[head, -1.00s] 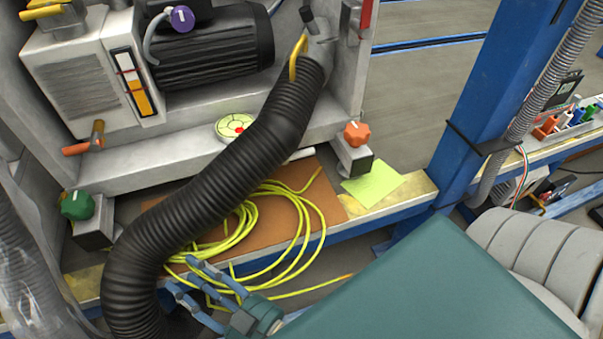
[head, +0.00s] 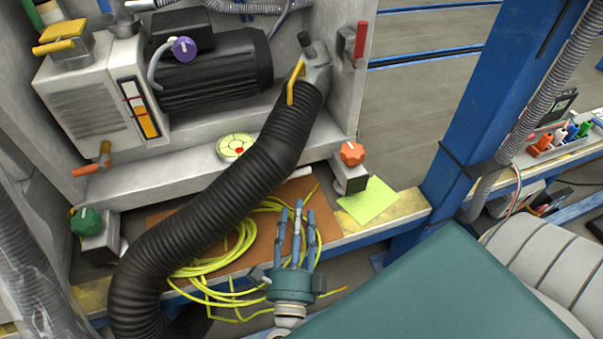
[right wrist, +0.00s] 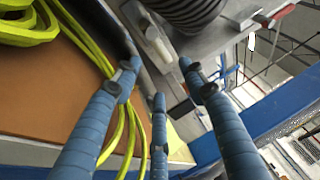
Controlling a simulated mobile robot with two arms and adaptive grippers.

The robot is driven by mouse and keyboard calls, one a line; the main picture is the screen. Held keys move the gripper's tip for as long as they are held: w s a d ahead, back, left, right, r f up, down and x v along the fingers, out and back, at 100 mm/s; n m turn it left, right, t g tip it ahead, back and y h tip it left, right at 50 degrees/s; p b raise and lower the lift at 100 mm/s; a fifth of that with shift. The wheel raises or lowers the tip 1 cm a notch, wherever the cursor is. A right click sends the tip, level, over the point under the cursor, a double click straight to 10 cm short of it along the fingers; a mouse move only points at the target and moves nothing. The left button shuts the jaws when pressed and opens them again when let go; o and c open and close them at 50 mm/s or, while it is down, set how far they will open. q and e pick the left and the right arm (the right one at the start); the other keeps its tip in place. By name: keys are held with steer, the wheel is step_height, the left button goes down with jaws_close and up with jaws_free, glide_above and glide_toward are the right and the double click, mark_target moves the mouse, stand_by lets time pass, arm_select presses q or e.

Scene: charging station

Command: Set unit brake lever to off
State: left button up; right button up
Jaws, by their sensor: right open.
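I cannot tell for sure which part is the unit brake lever. A red lever (head: 360,40) stands upright on the right side of the grey unit (head: 130,185). An orange knob (head: 352,153) and a green knob (head: 86,221) sit on the unit's two feet. A yellow handle (head: 295,82) and an orange handle (head: 92,160) also show. My right gripper (head: 298,214) is open and empty, fingers pointing up, below and left of the orange knob and well below the red lever. It also shows in the right wrist view (right wrist: 160,80). My left gripper is out of view.
A thick black corrugated hose (head: 215,200) crosses in front of the unit. Coiled yellow cable (head: 215,262) lies on a brown board (head: 265,232) beside my right gripper. A blue post (head: 480,125) stands at the right, with clear floor (head: 420,90) behind it.

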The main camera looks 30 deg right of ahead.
steer(key=x, duration=1)
jaws_close()
